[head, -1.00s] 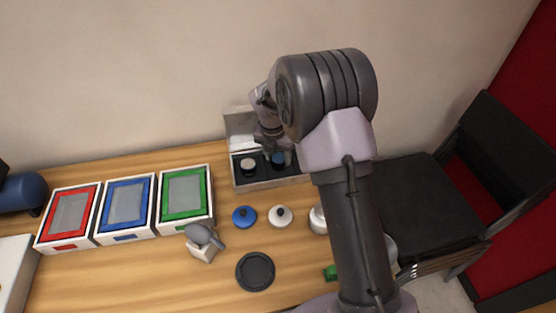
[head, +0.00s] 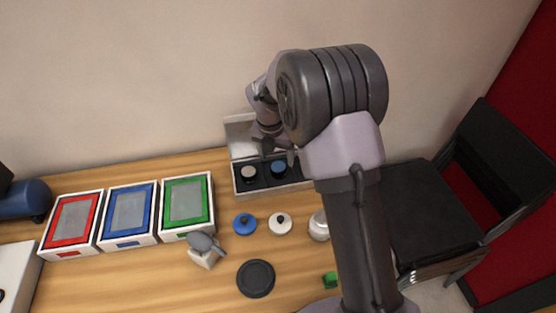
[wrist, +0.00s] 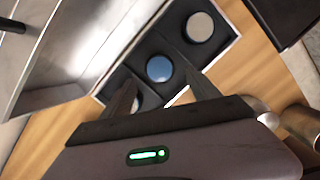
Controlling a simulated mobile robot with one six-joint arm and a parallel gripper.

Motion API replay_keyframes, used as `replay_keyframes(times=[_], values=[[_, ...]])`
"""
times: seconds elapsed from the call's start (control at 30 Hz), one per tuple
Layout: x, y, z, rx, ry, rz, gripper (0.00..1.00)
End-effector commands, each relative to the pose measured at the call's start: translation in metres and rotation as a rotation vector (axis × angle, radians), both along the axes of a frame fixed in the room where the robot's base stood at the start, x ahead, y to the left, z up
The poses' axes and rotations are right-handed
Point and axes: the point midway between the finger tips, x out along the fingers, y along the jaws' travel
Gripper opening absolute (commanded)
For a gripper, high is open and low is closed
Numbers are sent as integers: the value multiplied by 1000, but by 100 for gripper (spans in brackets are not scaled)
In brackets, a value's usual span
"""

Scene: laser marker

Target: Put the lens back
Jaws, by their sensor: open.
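The open lens case (head: 240,186) stands at the back of the table, its lid (head: 240,128) raised. In its black insert sit a pale-topped lens (head: 249,173) and a blue-topped lens (head: 278,168). My gripper (head: 279,153) is open and empty just above the blue-topped lens. In the wrist view, the blue-topped lens (wrist: 159,68) lies in the middle compartment, ahead of and between my fingertips (wrist: 163,88). A pale round lens (wrist: 200,27) is in a neighbouring compartment, and another round piece (wrist: 138,100) is partly hidden behind one finger.
Red (head: 73,220), blue (head: 128,214) and green (head: 186,203) framed boxes stand left. A blue cap (head: 244,224), a white cap (head: 280,223), a black disc (head: 256,278) and a grey blower (head: 206,248) lie in front. A black chair (head: 410,210) is right.

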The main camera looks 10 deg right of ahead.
Motion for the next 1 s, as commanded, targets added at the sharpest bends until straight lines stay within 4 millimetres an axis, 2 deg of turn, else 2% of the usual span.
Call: replay_keyframes(times=[0.03,0.1,0.2,0.33,0.4,0.47,0.53,0.6,0.67,0.7,0.8,0.9,1.0], values=[[-2,2,21,0,-2,0,70],[-4,4,38,0,-2,1,70],[-7,6,57,-1,-2,0,70],[-11,8,72,5,-6,-18,70],[-21,8,91,36,-34,-133,70],[-40,7,121,95,-80,-338,70],[-75,8,160,200,-140,-671,70],[-118,8,194,327,-186,-1039,70],[-155,10,216,442,-209,-1350,70],[-181,12,226,521,-213,-1557,70],[-240,17,239,715,-183,-2041,70],[-285,23,238,868,-108,-2427,70],[-311,27,232,964,-30,-2676,70]])
